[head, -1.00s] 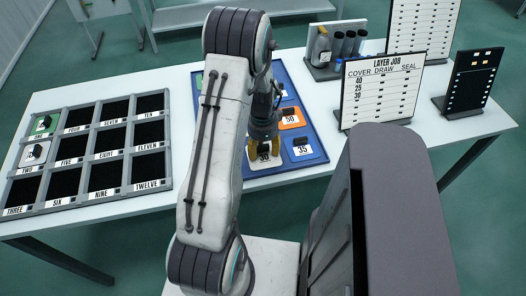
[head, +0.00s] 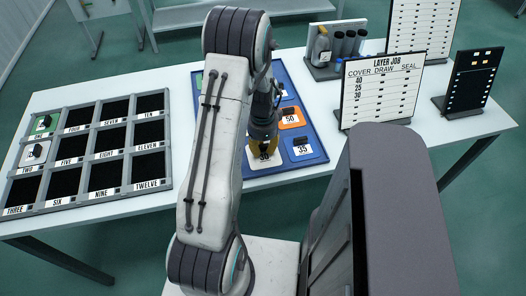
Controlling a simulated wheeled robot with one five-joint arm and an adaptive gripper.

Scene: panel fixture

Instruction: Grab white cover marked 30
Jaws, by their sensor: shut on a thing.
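The white cover marked 30 (head: 263,166) lies in the front part of the blue tray (head: 322,155), partly hidden by my gripper and arm. My gripper (head: 262,152), with yellow fingers, is right over it and shut on it, around its handle. The cover appears still flat in the tray; whether it is lifted at all I cannot tell.
A blue cover marked 35 (head: 303,150) sits just right of my gripper, and an orange cover marked 50 (head: 291,119) behind it. A grey rack (head: 105,203) with labelled slots stands at the left. The LAYER JOB board (head: 383,95) stands at the right.

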